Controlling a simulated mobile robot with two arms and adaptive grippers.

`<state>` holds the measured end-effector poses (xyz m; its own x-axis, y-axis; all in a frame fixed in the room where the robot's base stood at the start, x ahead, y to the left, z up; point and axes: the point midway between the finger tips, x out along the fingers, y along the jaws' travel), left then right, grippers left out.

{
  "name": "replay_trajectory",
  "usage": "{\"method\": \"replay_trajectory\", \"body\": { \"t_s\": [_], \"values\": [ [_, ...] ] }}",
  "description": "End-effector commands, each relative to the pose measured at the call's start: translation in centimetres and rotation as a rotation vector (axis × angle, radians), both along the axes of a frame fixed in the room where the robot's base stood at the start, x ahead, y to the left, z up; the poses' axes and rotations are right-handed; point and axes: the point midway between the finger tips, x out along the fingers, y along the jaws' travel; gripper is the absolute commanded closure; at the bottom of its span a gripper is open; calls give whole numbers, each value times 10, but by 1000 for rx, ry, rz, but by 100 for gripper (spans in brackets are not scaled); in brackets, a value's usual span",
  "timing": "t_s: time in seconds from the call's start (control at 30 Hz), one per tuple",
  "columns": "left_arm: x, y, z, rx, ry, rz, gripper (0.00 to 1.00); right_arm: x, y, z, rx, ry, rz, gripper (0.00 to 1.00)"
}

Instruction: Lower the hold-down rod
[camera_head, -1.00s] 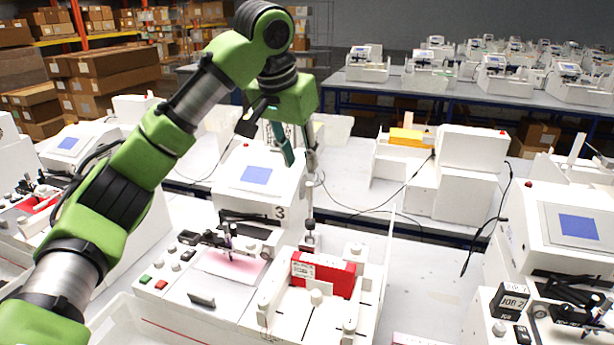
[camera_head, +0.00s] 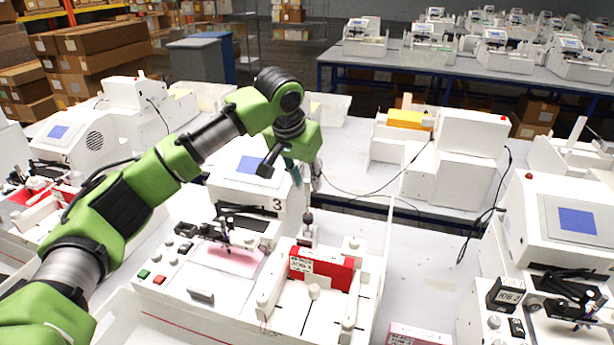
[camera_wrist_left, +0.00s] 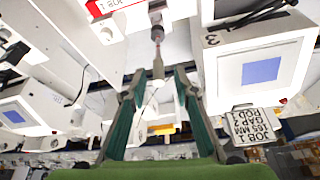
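The hold-down rod (camera_head: 308,217) stands upright at the back of the machine marked 3, with a dark collar near its top and its foot behind the red block (camera_head: 325,270). My left gripper (camera_head: 301,176) hangs just above and around the rod's upper end. In the left wrist view its two teal fingers (camera_wrist_left: 158,84) are apart, and the rod (camera_wrist_left: 157,48) runs up between their tips with gaps on both sides. Contact with the rod is not visible. My right gripper is not in view.
A pink sheet (camera_head: 232,260) and pen carriage lie left of the red block. A white upright panel (camera_head: 384,265) stands at the machine's right. Another plotter (camera_head: 570,225) stands further right. A job label (camera_wrist_left: 254,122) shows in the left wrist view.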

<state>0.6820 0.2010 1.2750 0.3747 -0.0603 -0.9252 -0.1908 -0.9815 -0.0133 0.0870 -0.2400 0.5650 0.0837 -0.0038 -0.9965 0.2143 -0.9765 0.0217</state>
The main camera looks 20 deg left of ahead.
Motion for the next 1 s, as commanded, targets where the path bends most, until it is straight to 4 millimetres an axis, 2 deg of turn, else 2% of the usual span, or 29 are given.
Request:
{"method": "replay_trajectory", "body": {
  "t_s": [0.03, 0.17, 0.5, 0.6, 1.0],
  "values": [
    [2, 0, -4, 0, 2, 0, 72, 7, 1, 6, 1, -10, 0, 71],
    [6, -1, -14, 1, 0, 0, 72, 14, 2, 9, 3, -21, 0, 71],
    [8, -1, -19, 0, -2, -1, 72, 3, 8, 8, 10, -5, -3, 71],
    [8, -1, -18, 0, -2, 0, 98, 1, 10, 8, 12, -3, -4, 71],
    [4, -1, -20, 0, -22, -1, 100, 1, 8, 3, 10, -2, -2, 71]
  ]
}}
